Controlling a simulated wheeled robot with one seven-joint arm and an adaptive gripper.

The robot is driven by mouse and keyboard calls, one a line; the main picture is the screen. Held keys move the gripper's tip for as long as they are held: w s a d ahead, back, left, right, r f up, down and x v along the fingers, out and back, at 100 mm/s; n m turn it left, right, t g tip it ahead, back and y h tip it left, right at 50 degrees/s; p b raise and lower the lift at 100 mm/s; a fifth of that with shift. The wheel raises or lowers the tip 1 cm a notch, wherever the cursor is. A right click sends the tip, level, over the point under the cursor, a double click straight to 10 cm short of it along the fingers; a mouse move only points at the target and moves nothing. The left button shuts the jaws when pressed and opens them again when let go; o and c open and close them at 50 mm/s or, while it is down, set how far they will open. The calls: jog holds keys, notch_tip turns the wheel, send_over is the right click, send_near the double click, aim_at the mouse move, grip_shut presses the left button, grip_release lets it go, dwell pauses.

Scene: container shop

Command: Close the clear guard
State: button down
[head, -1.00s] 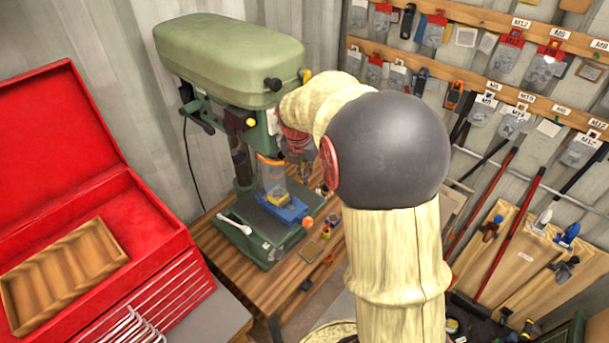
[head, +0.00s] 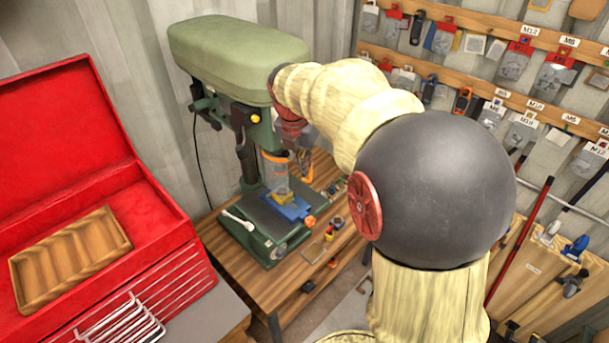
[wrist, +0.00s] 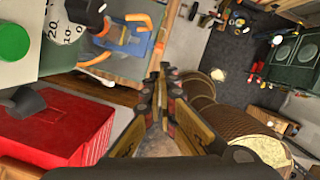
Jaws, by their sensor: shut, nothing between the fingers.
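The clear guard (head: 274,172) is a see-through shield with an orange band at its top, hanging under the drill press head (head: 235,50). It stands above a blue vise (head: 291,208) that holds a yellow piece (head: 284,197). In the wrist view, orange guard parts (wrist: 141,19) show at upper left, above the blue vise (wrist: 130,45). My gripper (wrist: 163,78) is shut and empty, to the right of and apart from the orange parts in that view. In the head view my arm hides much of the gripper, which seems to be just right of the guard.
A white brush-like tool (head: 238,220) lies on the press base. Small items lie on the wooden bench (head: 240,255) to its right. An open red toolbox (head: 150,235) with a wooden tray (head: 70,258) stands at left.

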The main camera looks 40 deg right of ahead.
jog(key=s+d+m+t+b, duration=0.25)
jog(key=s+m+b, duration=0.35)
jog(key=m, duration=1.2)
jog(key=w+d+f+m+p, duration=0.2)
jog(key=w+d+f+m, duration=0.1)
jog(key=w+f+m, duration=0.4)
jog(key=shift+w+d+f+m, duration=0.35)
jog(key=shift+f+m, duration=0.6)
jog(key=shift+m, duration=1.05)
